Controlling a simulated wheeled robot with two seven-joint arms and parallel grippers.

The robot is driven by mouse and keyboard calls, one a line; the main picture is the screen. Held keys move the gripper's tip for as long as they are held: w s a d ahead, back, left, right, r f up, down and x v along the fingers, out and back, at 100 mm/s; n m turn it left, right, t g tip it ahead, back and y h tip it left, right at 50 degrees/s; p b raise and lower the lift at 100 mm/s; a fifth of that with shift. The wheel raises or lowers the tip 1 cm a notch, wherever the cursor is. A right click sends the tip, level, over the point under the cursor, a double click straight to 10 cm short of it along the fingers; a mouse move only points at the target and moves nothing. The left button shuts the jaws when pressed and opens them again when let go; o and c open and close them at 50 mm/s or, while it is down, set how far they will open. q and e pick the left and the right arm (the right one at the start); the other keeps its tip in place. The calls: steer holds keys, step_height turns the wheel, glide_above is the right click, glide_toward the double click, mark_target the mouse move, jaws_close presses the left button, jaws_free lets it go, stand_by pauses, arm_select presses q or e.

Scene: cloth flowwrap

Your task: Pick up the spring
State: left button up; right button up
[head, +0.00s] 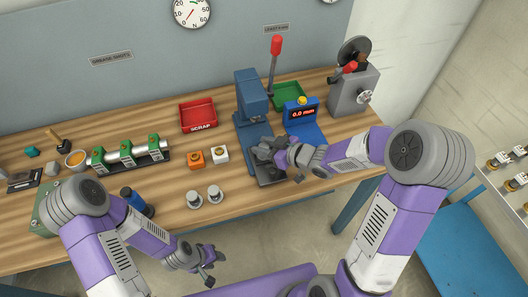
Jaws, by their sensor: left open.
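I cannot make out a spring for certain in the head view. My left gripper (213,267) is open and empty, low in front of the bench's front edge. My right gripper (262,155) is at the base of the blue lever press (251,97). Its fingers are small and dark against the press, so I cannot tell whether they are open or hold anything. It hides part of the press's base. Two grey round metal parts (215,193) stand near the bench's front edge, between the two grippers.
A rack with green blocks (127,152) stands left.

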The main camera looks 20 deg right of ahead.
steer(key=c, duration=0.3)
step_height(320, 180, up, 10)
steer(key=p, duration=0.5)
